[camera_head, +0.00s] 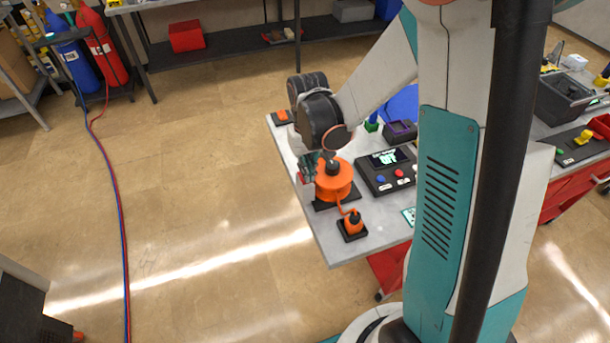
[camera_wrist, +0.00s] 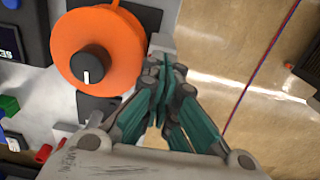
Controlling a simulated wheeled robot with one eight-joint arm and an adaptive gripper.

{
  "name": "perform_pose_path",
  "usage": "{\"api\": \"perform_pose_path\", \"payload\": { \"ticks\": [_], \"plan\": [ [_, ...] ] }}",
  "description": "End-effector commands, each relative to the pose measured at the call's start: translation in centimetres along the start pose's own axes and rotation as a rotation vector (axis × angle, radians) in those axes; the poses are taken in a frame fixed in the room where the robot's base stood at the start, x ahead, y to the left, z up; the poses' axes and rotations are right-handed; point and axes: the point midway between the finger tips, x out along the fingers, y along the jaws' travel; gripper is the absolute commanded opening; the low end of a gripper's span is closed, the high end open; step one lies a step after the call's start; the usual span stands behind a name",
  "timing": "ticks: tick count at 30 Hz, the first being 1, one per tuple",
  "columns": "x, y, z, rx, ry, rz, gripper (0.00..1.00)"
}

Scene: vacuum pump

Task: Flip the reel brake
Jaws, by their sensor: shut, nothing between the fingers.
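An orange reel (camera_head: 342,186) sits on a dark base plate (camera_head: 350,197) near the left edge of the grey table. In the wrist view the reel (camera_wrist: 124,45) has a black hub knob (camera_wrist: 90,65) with a white mark. My gripper (camera_wrist: 164,66) is shut, with its teal fingers close beside the reel's right rim. A small grey block (camera_wrist: 160,42) shows at the fingertips; I cannot tell whether it is the brake or whether the fingers touch it. In the head view my gripper (camera_head: 308,168) is at the reel's left side, partly hidden by my wrist.
An orange plug-like piece on a black block (camera_head: 352,228) stands in front of the reel, joined by an orange cable. A dark control box (camera_head: 388,172) with coloured buttons is to its right. The table's left edge is close to my gripper; open floor (camera_head: 200,190) lies beyond.

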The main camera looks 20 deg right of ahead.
Motion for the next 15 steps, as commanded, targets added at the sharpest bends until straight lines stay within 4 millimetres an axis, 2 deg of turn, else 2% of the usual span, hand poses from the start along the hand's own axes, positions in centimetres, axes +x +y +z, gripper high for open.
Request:
{"api": "perform_pose_path", "payload": {
  "ticks": [15],
  "plan": [
    [0.77,0.0,0.0,0.0,0.0,0.0,0.0]
  ]
}}
